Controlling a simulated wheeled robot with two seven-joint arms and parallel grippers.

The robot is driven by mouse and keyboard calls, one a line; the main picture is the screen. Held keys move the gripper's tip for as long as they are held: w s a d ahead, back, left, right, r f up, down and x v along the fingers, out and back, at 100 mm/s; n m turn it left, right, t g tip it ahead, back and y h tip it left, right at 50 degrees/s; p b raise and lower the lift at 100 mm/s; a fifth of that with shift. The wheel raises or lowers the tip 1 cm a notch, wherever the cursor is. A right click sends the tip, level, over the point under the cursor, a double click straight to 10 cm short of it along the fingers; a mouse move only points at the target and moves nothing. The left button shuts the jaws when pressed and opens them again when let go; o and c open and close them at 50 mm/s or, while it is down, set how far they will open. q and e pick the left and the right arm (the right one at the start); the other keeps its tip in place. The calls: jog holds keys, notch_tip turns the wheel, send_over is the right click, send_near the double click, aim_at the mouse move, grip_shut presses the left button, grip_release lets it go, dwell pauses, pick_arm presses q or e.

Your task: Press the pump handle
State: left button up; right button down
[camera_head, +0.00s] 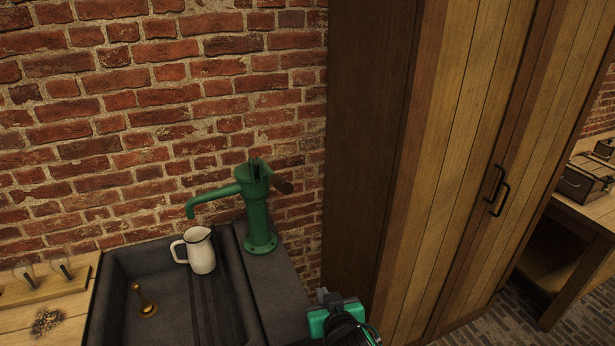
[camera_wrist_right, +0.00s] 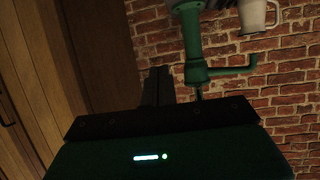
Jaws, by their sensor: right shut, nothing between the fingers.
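The green hand pump (camera_head: 256,215) stands on the dark ledge at the right of the sink, its spout curving left. My right gripper (camera_head: 322,293) is at the lower right of the head view, below and to the right of the pump, apart from the handle. It is shut and empty. The wrist view shows the pump (camera_wrist_right: 190,40) upside down, beyond the dark fingers (camera_wrist_right: 157,85); I cannot make out the handle clearly there. My left gripper is not in view.
A white jug (camera_head: 201,253) stands in the dark sink (camera_head: 117,285), near the spout. A brass drain piece (camera_head: 146,301) stands at its left. A brick wall (camera_head: 150,120) is behind the pump. A tall wooden cabinet (camera_head: 450,150) rises close on the right.

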jog(key=s+a+r+t+y+p, duration=0.1)
jog(key=s+r+t, duration=0.2)
jog(key=r, duration=1.2)
jog(key=s+a+r+m+t+y+p, duration=0.1)
jog(key=s+a+r+t, duration=0.1)
jog(key=r, duration=1.3)
jog(key=shift+s+r+t, duration=0.35)
jog(key=shift+s+t, duration=0.3)
jog(key=shift+t, duration=0.05)
jog(key=shift+a, duration=0.15)
jog(key=r+p+x, duration=0.1)
jog(key=p+x, duration=0.5)
jog(key=x, duration=0.4)
jog(key=f, duration=0.5)
jog(key=shift+s+a+p, duration=0.35)
jog(key=shift+s+p, duration=0.05)
